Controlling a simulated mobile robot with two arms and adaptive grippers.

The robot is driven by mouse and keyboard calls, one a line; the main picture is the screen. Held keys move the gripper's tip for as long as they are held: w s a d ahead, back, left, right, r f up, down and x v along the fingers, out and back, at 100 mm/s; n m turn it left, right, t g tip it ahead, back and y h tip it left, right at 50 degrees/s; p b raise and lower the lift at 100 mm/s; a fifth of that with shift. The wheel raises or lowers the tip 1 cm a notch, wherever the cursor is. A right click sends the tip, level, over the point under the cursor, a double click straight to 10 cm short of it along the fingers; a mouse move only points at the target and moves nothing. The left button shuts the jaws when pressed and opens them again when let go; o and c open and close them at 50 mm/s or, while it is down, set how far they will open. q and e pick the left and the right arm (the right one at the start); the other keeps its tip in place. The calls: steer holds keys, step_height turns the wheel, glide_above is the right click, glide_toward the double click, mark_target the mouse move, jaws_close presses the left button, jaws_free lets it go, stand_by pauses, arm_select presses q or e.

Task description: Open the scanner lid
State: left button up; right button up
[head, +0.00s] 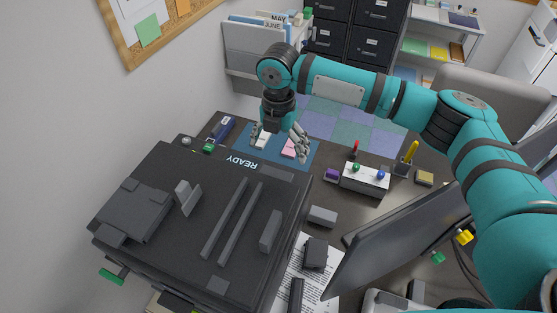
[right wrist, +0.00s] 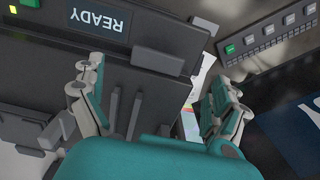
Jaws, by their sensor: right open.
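The dark grey scanner (head: 190,220) fills the lower left of the head view. Its flat lid lies down, with several raised bars and blocks on it. The word READY (head: 242,161) glows on its far edge, and this display also shows in the right wrist view (right wrist: 97,20). A raised dark block (right wrist: 160,60) sits beside the display there. My right gripper (head: 281,143) is open and empty, just beyond the scanner's far edge and apart from it. In the right wrist view its spread fingers (right wrist: 152,92) frame part of the scanner. My left gripper is out of view.
A blue mat (head: 315,155) with small notes lies beyond the scanner. A white button box (head: 365,178), a pen cup (head: 403,166) and a monitor (head: 395,245) stand to the right. Printed paper (head: 325,270) and dark blocks lie beside the scanner. A wall is at left.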

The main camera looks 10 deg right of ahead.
mark_target(279, 170)
step_height(279, 170, down, 7)
steer(key=shift+s+p, duration=0.1)
steer(key=shift+p, duration=0.9)
steer(key=shift+f, duration=0.45)
steer(key=shift+c, duration=0.3)
